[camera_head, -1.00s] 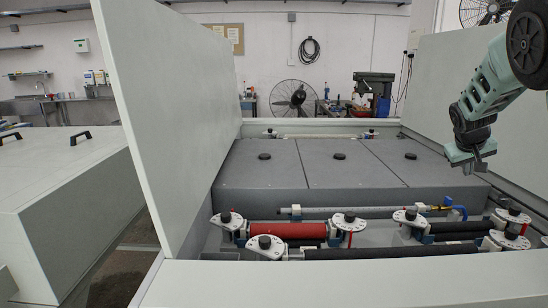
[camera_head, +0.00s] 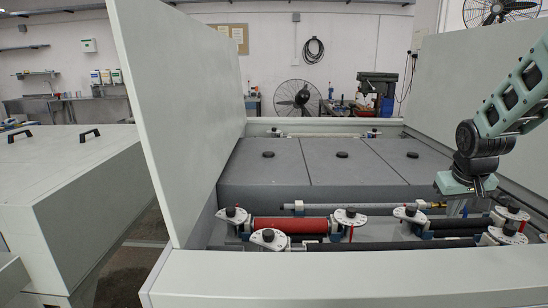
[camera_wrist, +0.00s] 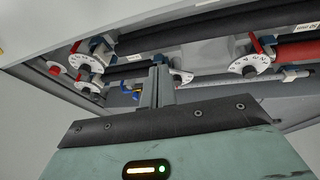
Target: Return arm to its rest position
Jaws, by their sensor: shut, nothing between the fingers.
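My gripper (camera_head: 457,207) hangs from the arm at the right side of the open processor in the head view. Its fingers point down above the rollers, near the right-hand dial knobs. In the wrist view the two fingers of my gripper (camera_wrist: 161,84) stand close together with nothing between them, so it is shut and empty. The processor (camera_head: 370,275) is open, with a red roller (camera_head: 290,225) and black rollers inside. The black roller also shows in the wrist view (camera_wrist: 210,30). I cannot tell the exact gap between the fingertips and the parts below.
An upright white lid panel (camera_head: 180,120) stands left of the opening, another panel (camera_head: 480,85) at the right behind my arm. Grey covers with black knobs (camera_head: 342,155) fill the back of the processor. White dials (camera_head: 270,238) stand at the roller ends. Open air lies above the covers.

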